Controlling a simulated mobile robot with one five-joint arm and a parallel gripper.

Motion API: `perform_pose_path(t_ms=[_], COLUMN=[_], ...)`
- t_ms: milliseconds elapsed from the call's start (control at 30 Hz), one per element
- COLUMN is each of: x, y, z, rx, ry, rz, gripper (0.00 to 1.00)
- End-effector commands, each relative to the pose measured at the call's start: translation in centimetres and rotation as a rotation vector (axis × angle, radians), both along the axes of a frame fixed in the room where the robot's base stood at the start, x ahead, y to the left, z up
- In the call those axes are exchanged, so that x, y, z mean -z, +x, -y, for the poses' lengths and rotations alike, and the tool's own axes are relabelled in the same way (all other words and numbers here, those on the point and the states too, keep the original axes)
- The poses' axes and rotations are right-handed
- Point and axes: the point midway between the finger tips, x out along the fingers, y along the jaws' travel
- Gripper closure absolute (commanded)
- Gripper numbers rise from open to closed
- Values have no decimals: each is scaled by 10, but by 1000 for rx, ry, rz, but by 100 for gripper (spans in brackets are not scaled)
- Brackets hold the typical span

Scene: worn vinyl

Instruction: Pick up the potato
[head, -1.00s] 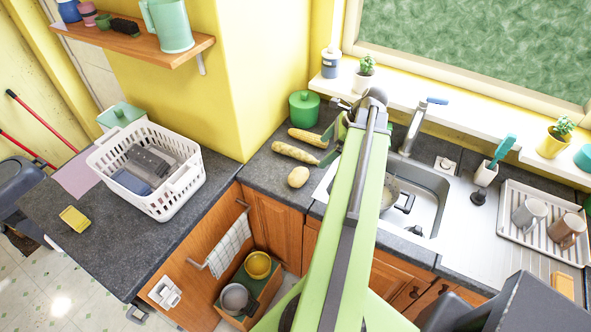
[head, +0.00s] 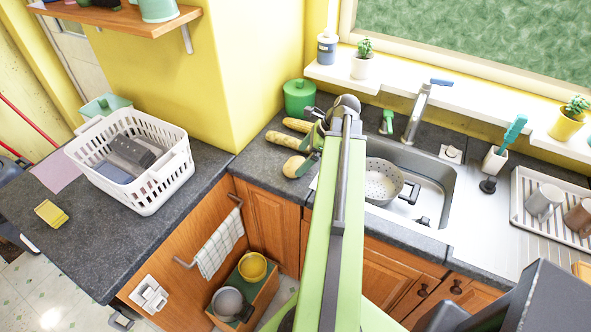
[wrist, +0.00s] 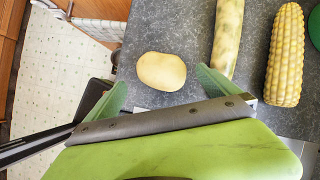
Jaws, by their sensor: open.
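The potato (head: 293,167) is pale yellow and lies on the dark grey counter, left of the sink. It shows whole in the wrist view (wrist: 161,71). My gripper (head: 307,157) is at the potato's right in the head view. In the wrist view my gripper (wrist: 160,88) has its two green fingers apart, one to each side of the potato and slightly nearer the camera. Nothing is between the jaws. I cannot tell whether a finger touches the potato.
A corn cob (wrist: 285,55) and a mottled long vegetable (wrist: 227,38) lie right of the potato in the wrist view. A green canister (head: 300,97) stands behind. The sink holds a colander (head: 383,182). A white basket (head: 150,195) stands on the left counter.

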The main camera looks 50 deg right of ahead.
Motion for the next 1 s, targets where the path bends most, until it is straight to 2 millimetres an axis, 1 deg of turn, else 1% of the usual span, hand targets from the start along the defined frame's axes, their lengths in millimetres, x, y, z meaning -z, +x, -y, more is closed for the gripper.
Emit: perform_pose_path(t_ms=[33, 200, 233, 300, 467, 500, 1000], x=[12, 41, 44, 46, 42, 42, 42], y=[3, 14, 15, 18, 18, 18, 17], z=[-1, -8, -10, -12, -12, -11, -11], rx=[-1, -2, -2, 0, 0, 0, 1], ry=[0, -1, -1, -1, -1, -1, 0], rz=[0, 1, 1, 1, 1, 1, 0], gripper=[0, 0, 0, 0, 0, 1, 67])
